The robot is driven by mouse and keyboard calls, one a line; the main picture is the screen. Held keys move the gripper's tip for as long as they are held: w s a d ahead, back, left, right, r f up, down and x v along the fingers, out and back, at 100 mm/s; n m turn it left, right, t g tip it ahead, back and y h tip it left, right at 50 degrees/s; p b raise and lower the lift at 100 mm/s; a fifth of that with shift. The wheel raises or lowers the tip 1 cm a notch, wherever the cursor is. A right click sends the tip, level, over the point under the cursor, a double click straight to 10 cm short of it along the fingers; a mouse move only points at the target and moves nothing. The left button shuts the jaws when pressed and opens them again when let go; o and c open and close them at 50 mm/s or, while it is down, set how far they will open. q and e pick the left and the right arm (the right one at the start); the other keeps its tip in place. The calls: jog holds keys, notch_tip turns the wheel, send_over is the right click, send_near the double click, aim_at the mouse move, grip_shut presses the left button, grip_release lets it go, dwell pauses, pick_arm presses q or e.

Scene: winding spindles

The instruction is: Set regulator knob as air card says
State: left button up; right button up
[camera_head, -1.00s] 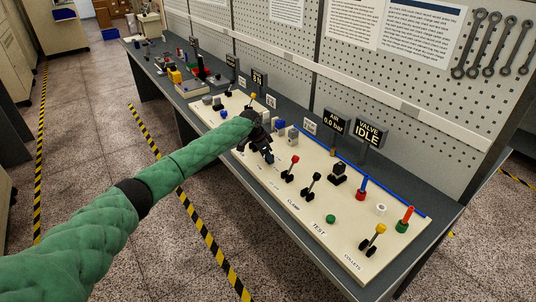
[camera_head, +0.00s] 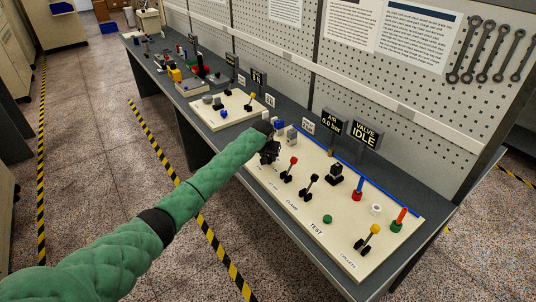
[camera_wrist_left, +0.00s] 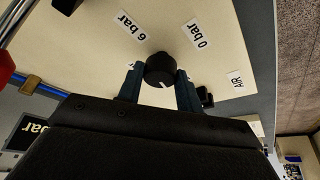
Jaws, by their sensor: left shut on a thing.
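My left gripper (camera_head: 270,157) is at the left part of the long cream panel (camera_head: 330,215) on the bench. In the left wrist view its two fingers (camera_wrist_left: 160,88) are shut on the black round regulator knob (camera_wrist_left: 160,68), one on each side. A short white mark shows on the knob's rim. Upside down in that view are the labels "6 bar" (camera_wrist_left: 131,26), "0 bar" (camera_wrist_left: 198,34) and "AIR" (camera_wrist_left: 236,79). The AIR display (camera_head: 331,124) stands behind the panel; its number is too small to be sure of. Small white cards (camera_head: 308,125) stand nearby, unreadable. My right gripper is out of view.
The VALVE display (camera_head: 365,136) reads IDLE. A second cream panel (camera_head: 225,108) lies left.

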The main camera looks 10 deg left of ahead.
pick_arm(q)
jog(key=shift+w+r+n+y+p, duration=0.15)
jog(key=shift+n+y+p, duration=0.3)
jog(key=shift+n, duration=1.05)
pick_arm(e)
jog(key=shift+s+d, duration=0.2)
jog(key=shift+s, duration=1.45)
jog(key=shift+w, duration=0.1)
pick_arm(q)
jog(key=o, duration=1)
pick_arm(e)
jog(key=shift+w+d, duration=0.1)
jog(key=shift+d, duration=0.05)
pick_arm(q)
jog(key=shift+d, duration=0.1)
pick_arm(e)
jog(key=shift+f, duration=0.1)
